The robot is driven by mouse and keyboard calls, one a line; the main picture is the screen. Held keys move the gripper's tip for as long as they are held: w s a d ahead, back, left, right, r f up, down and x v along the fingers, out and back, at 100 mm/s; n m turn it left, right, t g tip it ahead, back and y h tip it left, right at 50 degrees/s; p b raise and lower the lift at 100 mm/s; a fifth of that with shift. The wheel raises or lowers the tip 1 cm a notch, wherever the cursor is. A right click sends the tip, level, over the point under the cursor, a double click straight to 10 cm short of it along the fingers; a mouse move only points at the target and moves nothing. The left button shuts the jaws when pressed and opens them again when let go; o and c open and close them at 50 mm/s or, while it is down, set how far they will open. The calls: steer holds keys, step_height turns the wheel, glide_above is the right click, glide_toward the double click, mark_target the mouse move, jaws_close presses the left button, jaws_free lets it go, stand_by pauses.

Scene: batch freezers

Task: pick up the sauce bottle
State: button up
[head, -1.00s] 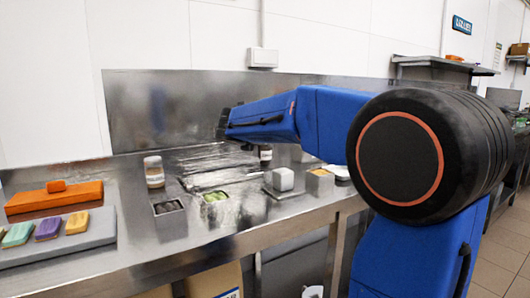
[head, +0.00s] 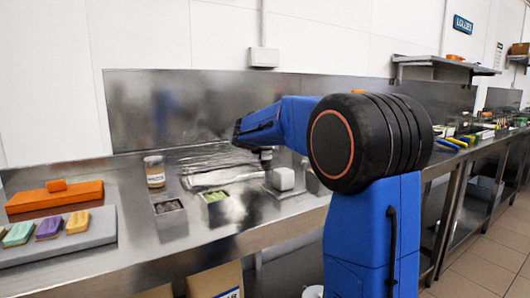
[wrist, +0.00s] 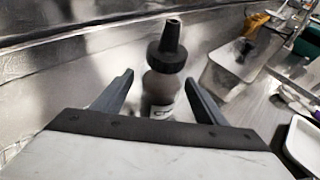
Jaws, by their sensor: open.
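The sauce bottle (wrist: 163,92) stands in the wrist view with a black cone nozzle, a dark body and a pale label. Its lower part is hidden behind my gripper's body. My gripper (wrist: 158,79) is open, with one finger on each side of the bottle in the picture. I see no finger touching it, and cannot tell how far beyond the fingertips it stands. In the head view the arm hides most of that spot; a small dark shape (head: 266,155) below the arm may be part of the bottle.
On the steel counter are a white-lidded jar (head: 154,172), two small metal tubs (head: 168,215) (head: 216,209) and a white block (head: 284,179). An orange board (head: 54,199) lies at left. A metal pan (wrist: 228,78) stands right of the bottle. A steel backsplash (head: 180,108) rises behind.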

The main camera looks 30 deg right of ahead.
steer(key=shift+d, duration=0.1)
steer(key=shift+c, duration=0.6)
steer(key=c, duration=1)
step_height(320, 180, up, 10)
steer(key=shift+r, duration=0.1)
